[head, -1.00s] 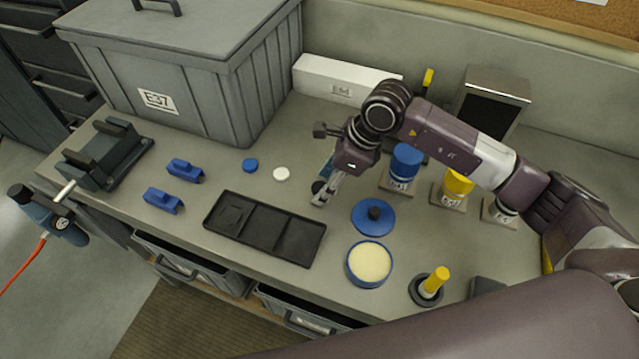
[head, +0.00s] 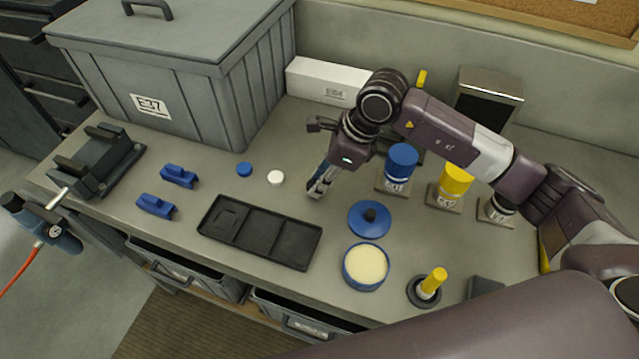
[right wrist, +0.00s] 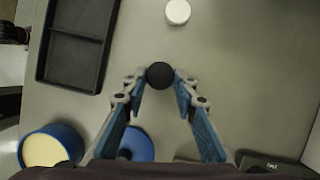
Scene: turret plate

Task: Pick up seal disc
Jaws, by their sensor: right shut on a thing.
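A small black disc (right wrist: 160,75), which I take for the seal disc, sits between the fingertips of my right gripper (right wrist: 158,80) in the right wrist view. The fingertips touch it on both sides. In the head view my right gripper (head: 316,193) points down just right of the white disc (head: 276,177). The disc it holds cannot be made out there. How high it is above the bench is hard to tell. My left gripper is not in view.
A black compartment tray (head: 262,207) lies front left of the gripper. A blue knobbed lid (head: 368,232), a cream-filled blue dish (head: 348,279) and blue-capped (head: 402,160) and yellow-capped (head: 457,180) bottles stand to the right.

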